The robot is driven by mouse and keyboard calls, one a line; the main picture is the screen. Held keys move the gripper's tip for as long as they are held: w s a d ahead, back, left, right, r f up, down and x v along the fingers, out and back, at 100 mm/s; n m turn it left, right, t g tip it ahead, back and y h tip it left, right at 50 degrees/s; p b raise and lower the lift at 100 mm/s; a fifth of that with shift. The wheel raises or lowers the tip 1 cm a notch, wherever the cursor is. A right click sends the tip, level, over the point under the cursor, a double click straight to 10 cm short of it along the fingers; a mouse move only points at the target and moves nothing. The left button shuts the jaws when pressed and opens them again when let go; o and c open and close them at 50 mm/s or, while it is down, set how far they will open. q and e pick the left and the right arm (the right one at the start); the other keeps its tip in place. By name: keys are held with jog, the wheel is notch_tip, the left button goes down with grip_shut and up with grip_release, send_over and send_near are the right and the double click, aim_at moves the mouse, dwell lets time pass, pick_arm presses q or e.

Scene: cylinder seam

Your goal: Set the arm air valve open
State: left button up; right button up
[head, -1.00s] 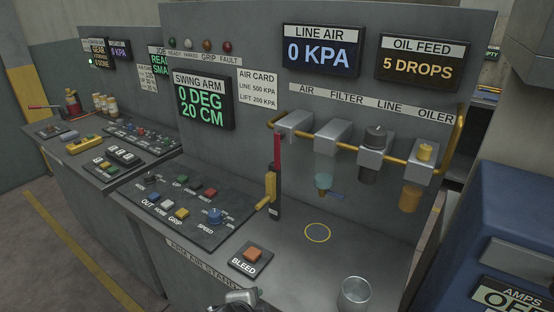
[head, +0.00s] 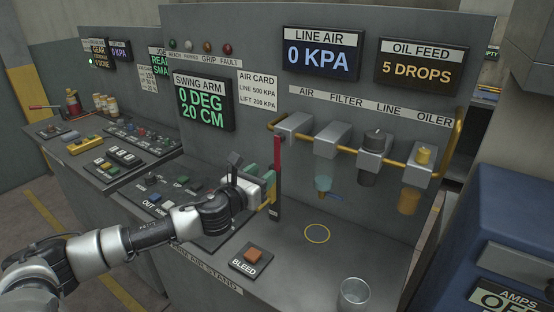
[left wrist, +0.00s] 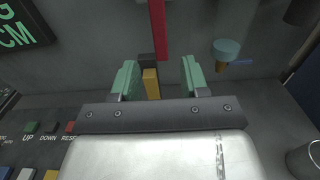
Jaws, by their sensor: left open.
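The arm air valve is taken to be the upright lever unit on the wall, with a tall red strip (head: 278,155) and a dark body below it. In the left wrist view its yellow handle (left wrist: 151,84) stands between the two green fingertips, with the red strip (left wrist: 158,30) rising behind. My left gripper (head: 265,187) is open around the handle, with a visible gap on each side (left wrist: 158,78). In the head view the gripper hides most of the handle. The line air display (head: 320,53) reads 0 KPA. My right gripper is not in view.
A control panel with buttons and a speed knob lies under my left arm. The bleed button (head: 253,255) and a metal cup (head: 354,293) are on the counter. The filter bowl (head: 323,184) and yellow pipe (head: 372,160) are right of the lever. Counter around the yellow ring (head: 317,233) is clear.

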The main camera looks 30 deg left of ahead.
aim_at(276, 163)
pick_arm(q)
jog(key=w, duration=0.2)
jog(key=w+p, duration=0.1)
jog(key=w, duration=0.4)
jog(key=shift+w+d, duration=0.15)
jog(key=shift+d, duration=0.15)
grip_shut()
